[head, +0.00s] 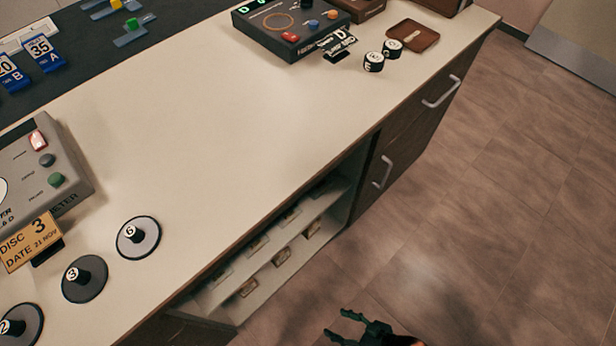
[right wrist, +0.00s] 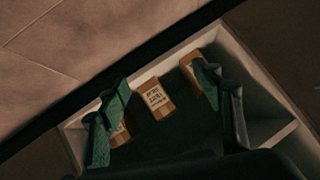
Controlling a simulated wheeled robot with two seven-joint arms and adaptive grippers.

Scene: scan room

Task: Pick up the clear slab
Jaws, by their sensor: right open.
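Two shelves in the open cabinet hold several small labelled blocks, such as one on the lower shelf (head: 281,257) and one on the upper shelf (head: 258,244). I cannot tell which of them, if any, is the clear slab. My right gripper (head: 343,325) is open and empty at the bottom edge of the head view, in front of the cabinet and apart from it. In the right wrist view its open fingers (right wrist: 163,80) frame a brown labelled block (right wrist: 157,97) on a dark shelf. The label is too small to read. Two more brown blocks show partly behind the fingers. My left gripper is out of sight.
The pale countertop (head: 235,130) lies above the shelves, with dark discs (head: 85,280) and a grey meter box (head: 45,165) at left. A dark control box (head: 290,25) and a brown tray (head: 412,35) stand at the back. The floor (head: 480,220) at right is clear.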

